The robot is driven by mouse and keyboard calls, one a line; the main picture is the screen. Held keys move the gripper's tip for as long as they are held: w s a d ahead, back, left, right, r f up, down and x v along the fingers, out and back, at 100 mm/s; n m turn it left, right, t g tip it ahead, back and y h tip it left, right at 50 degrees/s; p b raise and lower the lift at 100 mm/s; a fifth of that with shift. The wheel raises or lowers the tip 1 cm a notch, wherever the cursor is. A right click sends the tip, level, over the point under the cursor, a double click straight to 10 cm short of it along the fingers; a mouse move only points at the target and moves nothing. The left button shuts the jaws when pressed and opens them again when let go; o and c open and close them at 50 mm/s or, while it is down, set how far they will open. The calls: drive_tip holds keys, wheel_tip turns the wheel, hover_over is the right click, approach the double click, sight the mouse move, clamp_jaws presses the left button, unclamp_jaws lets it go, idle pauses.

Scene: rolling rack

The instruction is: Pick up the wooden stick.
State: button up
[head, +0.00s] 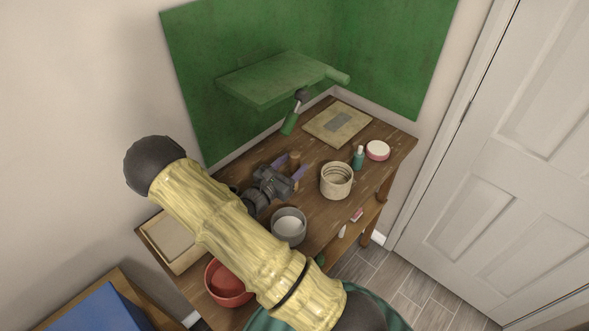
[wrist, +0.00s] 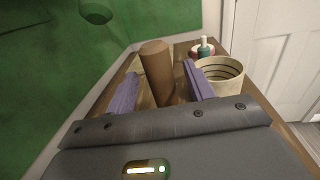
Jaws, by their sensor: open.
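The wooden stick (wrist: 157,68) is a plain brown cylinder standing upright on the wooden table, tilted-looking in the wrist view. In the head view its top (head: 295,158) shows at my gripper's fingers. My gripper (head: 289,166) is open, with two purple fingers low over the table. In the wrist view the stick shows between the fingers of my gripper (wrist: 162,75), with a gap visible on the right side. Whether a finger touches it I cannot tell. The stick's base is partly hidden by my gripper.
A ribbed beige pot (head: 336,181) stands right of my gripper, with a teal bottle (head: 358,158) and pink-rimmed jar (head: 378,150) beyond. A grey pot (head: 289,226) and red bowl (head: 228,284) are nearer. A green shelf (head: 280,80) overhangs the back.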

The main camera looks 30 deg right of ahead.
drive_tip(key=p+x, duration=0.1)
drive_tip(key=x, duration=0.2)
drive_tip(key=shift+w+d+r, duration=0.1)
drive_tip(key=shift+w+d, duration=0.05)
drive_tip(key=shift+d, duration=0.2)
drive_tip(key=c, duration=1.1)
